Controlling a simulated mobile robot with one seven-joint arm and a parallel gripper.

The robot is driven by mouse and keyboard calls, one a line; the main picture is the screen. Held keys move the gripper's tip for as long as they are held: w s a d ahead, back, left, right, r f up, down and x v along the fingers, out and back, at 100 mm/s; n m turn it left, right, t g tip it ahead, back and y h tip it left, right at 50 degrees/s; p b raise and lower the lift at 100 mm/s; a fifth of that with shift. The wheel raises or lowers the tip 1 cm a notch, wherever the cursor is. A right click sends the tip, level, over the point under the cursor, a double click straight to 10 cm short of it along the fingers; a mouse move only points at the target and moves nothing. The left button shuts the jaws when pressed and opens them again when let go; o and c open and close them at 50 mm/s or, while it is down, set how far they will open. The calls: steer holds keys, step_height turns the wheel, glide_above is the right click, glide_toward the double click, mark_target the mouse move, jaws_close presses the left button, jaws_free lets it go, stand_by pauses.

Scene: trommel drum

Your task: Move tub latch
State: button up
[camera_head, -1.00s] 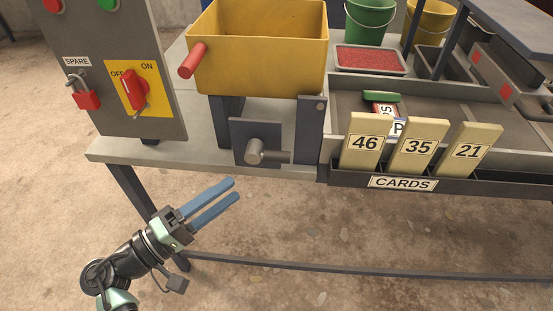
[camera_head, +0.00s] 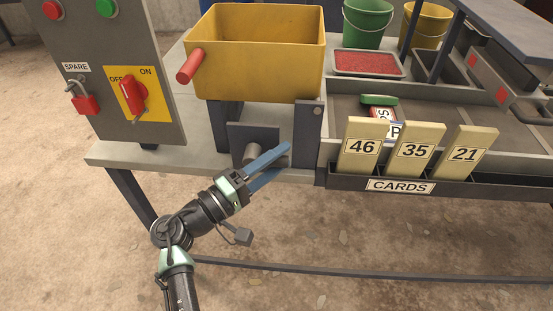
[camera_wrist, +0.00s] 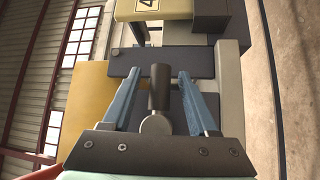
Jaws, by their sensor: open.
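The tub latch is a grey cylindrical knob (camera_head: 252,152) on a dark plate (camera_head: 268,133) below the yellow tub (camera_head: 262,58). My gripper (camera_head: 280,160) is open in front of the plate, and its blue fingers partly cover the knob in the head view. In the wrist view, the dark knob (camera_wrist: 160,88) stands between the two spread fingers of my gripper (camera_wrist: 158,88), with a gap on each side. The fingers do not visibly touch it. The tub sits upright, with a red handle (camera_head: 189,66) at its left.
A grey panel with a red switch (camera_head: 133,97) and a red padlock (camera_head: 86,103) stands at the left. A card rack (camera_head: 400,187) holding cards 46, 35 and 21 is close at the right. The floor in front is clear.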

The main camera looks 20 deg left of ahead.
jaws_close()
stand_by(1.4)
